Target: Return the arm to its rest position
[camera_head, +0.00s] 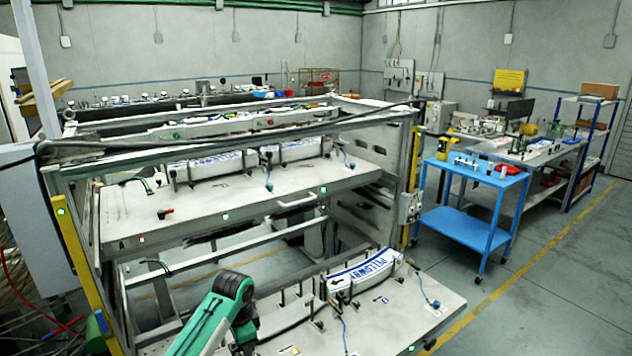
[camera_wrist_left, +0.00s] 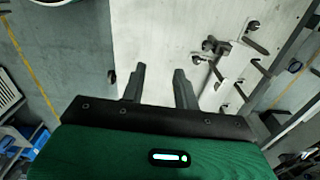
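My left gripper shows in the left wrist view (camera_wrist_left: 159,80). Its two dark fingers are apart with nothing between them, over the edge of a pale shelf panel. In the head view a green and dark part of my arm (camera_head: 214,316) rises at the bottom, over the front of the lower shelf; I cannot make out the fingers there. My right gripper is in neither view.
The metal label magazine (camera_head: 410,170) fills the middle. Its lower shelf (camera_head: 440,294) holds a stack of white labels with blue print (camera_head: 362,271) between posts. A blue cart (camera_head: 480,230) stands at the right, with clear floor in front of it.

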